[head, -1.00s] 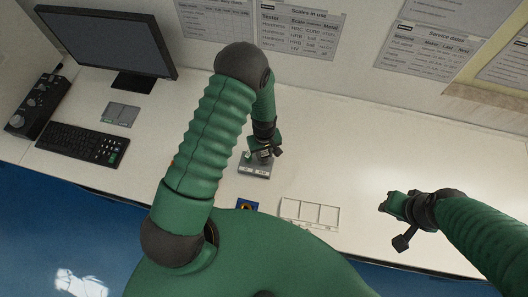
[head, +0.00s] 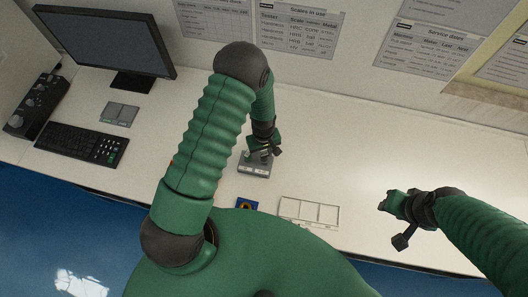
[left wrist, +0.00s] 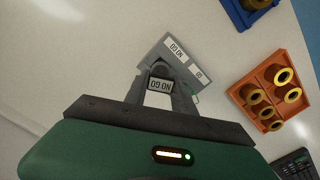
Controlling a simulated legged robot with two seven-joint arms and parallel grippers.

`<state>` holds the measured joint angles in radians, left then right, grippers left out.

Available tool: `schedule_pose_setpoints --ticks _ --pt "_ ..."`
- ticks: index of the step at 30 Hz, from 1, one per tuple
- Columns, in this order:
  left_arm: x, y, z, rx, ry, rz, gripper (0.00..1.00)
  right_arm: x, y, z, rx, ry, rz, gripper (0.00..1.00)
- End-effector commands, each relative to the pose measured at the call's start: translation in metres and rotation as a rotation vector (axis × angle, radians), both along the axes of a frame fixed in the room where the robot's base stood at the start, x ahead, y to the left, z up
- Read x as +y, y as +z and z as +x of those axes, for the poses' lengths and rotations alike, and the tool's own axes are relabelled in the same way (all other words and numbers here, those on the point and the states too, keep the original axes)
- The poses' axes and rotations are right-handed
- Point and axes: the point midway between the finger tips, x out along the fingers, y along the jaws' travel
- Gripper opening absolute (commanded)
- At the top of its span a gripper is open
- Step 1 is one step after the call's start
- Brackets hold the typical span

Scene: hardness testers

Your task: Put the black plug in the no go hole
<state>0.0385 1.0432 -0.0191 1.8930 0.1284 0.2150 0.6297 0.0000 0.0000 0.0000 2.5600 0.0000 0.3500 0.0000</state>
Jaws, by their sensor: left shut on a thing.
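A grey block (head: 254,169) stands on the bench under my left gripper. In the left wrist view the block (left wrist: 188,62) carries white labels, one reading NO GO and one GO. My left gripper (head: 261,151) is shut on a dark plug piece with a NO GO label (left wrist: 160,85), right over the block at its NO GO end. The plug's lower end and the hole are hidden, so I cannot tell whether it is inside. My right gripper (head: 391,203) hangs over the bench at the right, apart from the block; its jaw opening is unclear.
A white divided tray (head: 309,212) and a blue holder (head: 246,204) lie near the front edge. The left wrist view shows an orange tray (left wrist: 270,90) with several brass rings. Keyboard (head: 82,143) and monitor (head: 105,45) stand at left. The bench behind the block is clear.

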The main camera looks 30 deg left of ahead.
Motion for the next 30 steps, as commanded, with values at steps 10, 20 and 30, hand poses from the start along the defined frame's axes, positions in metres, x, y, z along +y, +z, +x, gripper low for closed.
schedule_pose_setpoints --ticks 10,20,30 --pt "0.0 -0.012 0.0 0.0 0.0 0.0 0.0 0.0 -0.01 0.0 0.0 0.0 0.0 0.36" --pt "0.0 -0.022 0.0 0.0 0.0 0.0 0.0 0.0 -0.018 0.0 0.0 0.0 0.0 0.36" --pt "0.0 -0.025 0.0 0.0 0.0 0.0 0.53 0.0 -0.02 0.0 0.0 0.0 0.0 0.36"
